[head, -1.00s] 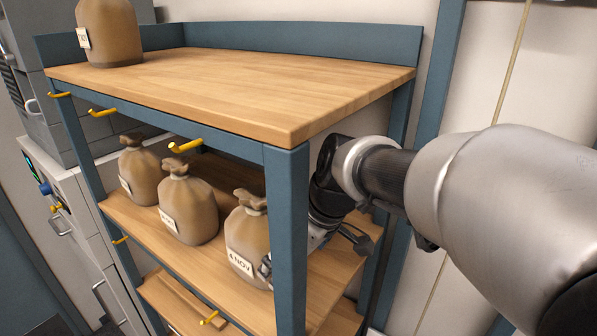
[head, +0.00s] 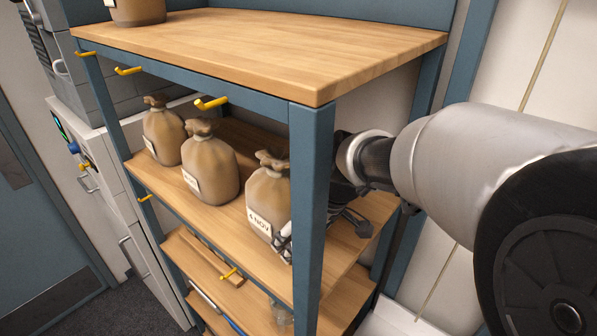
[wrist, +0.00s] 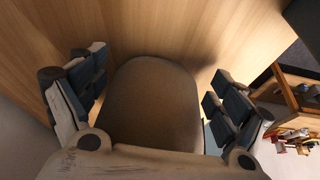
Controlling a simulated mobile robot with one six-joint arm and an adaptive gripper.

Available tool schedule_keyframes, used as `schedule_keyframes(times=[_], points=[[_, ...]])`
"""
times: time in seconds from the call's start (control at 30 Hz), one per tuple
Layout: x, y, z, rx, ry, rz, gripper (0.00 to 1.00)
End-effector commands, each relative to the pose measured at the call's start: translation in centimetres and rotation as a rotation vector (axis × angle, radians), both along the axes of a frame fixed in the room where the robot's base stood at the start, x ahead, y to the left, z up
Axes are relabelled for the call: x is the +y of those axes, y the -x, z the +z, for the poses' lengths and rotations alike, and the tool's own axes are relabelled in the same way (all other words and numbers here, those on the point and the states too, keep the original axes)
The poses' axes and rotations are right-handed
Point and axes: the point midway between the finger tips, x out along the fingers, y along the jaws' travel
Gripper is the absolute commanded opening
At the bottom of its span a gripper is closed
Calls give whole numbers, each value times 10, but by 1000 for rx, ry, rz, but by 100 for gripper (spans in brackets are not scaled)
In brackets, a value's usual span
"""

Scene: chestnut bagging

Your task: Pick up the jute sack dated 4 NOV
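The brown jute sack labelled 4 NOV (head: 267,195) stands upright on the middle shelf, at the right end of a row, partly behind the rack's front post. My gripper (head: 284,242) reaches in from the right at its side; one finger shows by the label, and the post hides much of the rest. In the wrist view the sack's brown body (wrist: 150,105) lies between the two fingers of my gripper (wrist: 157,75). The fingers are spread, with gaps visible between them and the sack.
Two similar sacks stand to its left, a nearer one (head: 208,165) and a farther one (head: 163,132). Another sack (head: 138,10) is on the top board (head: 270,48). The blue front post (head: 309,200) and yellow hooks (head: 211,103) are close by. A lower shelf holds small items.

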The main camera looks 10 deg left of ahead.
Motion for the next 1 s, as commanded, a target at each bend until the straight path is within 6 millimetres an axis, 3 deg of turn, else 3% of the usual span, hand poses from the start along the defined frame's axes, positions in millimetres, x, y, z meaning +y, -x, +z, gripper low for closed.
schedule_keyframes(times=[1.0], points=[[1, -1, 2, -6, -3, -1, 19]])
